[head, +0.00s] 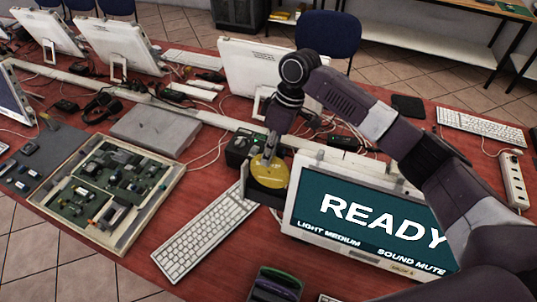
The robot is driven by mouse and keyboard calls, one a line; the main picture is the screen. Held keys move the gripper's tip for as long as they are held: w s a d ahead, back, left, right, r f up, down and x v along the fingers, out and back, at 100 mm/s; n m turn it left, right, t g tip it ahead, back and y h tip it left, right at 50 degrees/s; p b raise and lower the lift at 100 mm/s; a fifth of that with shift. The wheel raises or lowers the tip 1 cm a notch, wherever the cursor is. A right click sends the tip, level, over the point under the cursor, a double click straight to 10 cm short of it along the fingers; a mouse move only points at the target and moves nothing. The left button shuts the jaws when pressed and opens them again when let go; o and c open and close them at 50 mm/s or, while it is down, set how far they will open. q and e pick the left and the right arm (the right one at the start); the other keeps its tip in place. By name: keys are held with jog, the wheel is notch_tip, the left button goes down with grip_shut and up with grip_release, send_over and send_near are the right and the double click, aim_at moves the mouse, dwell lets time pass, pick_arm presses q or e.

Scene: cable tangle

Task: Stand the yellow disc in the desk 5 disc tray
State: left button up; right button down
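The yellow disc (269,174) stands on edge, facing me, beside the left edge of the screen that reads READY. My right gripper (268,156) reaches down from above, and its grey fingers overlap the disc's top edge and appear shut on it. A dark upright holder (244,182) shows at the disc's left and under it. I cannot tell whether the disc rests in it. A dark tray (275,284) with green and purple discs sits at the front edge of the picture. No label marks either as the desk 5 tray. My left gripper is not in view.
The READY screen (365,214) stands right of the disc, under my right arm. A white keyboard (204,231) lies left of it. A dark box (241,148) and cables lie behind. An open board case (108,190) sits at left. Bare red desk shows in front.

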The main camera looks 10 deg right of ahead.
aim_at(267, 171)
jog(key=shift+s+d+x, duration=0.1)
jog(key=shift+d+x, duration=0.05)
jog(key=shift+x, duration=0.8)
jog(key=shift+s+d+x, duration=0.1)
jog(key=shift+x, duration=0.8)
jog(key=shift+f, duration=0.1)
jog(key=c, duration=2.1)
grip_release()
jog(key=v, duration=1.2)
